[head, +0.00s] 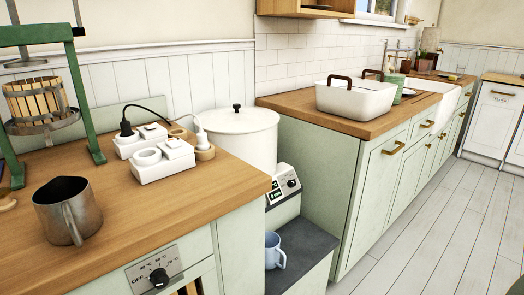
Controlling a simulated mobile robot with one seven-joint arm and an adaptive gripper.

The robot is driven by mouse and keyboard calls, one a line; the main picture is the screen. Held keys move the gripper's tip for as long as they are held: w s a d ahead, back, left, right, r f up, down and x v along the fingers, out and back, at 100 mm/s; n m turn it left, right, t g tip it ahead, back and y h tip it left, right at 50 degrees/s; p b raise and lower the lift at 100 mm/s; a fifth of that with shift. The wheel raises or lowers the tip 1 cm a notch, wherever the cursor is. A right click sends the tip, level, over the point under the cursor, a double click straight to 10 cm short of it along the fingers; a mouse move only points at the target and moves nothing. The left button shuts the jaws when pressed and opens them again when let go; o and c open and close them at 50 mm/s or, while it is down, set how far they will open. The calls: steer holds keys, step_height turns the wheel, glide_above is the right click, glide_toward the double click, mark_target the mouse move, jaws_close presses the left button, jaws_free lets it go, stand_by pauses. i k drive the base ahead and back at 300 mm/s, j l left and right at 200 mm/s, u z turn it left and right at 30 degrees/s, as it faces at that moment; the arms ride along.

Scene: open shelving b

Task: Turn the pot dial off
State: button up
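A metal plate (153,270) on the front of the near left wooden counter carries a black dial (158,278). The plate is marked OFF at the left and with several temperatures over the top and right. I cannot tell for sure which mark the dial points to. A large white lidded pot (238,140) stands in the gap between the two counters. A light control box (282,187) with a green-lit display and a small dark knob (291,183) sits just in front of the pot, lower down. My gripper is not in view.
A metal jug (68,211), white socket blocks (161,154) with black and white plugs, and a green-framed press (70,75) stand on the left counter (125,231). A blue mug (273,251) sits on a low dark step (299,249). The plank floor (440,235) at right is clear.

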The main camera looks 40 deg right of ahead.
mark_target(290, 182)
steer(key=l+z, duration=0.1)
steer(key=l, duration=0.4)
steer(key=i+l+z, duration=0.1)
steer(key=l, duration=0.35)
steer(key=i+l, duration=0.1)
steer(key=l, duration=0.35)
steer(key=i+l+z, duration=0.15)
steer(key=l, duration=0.35)
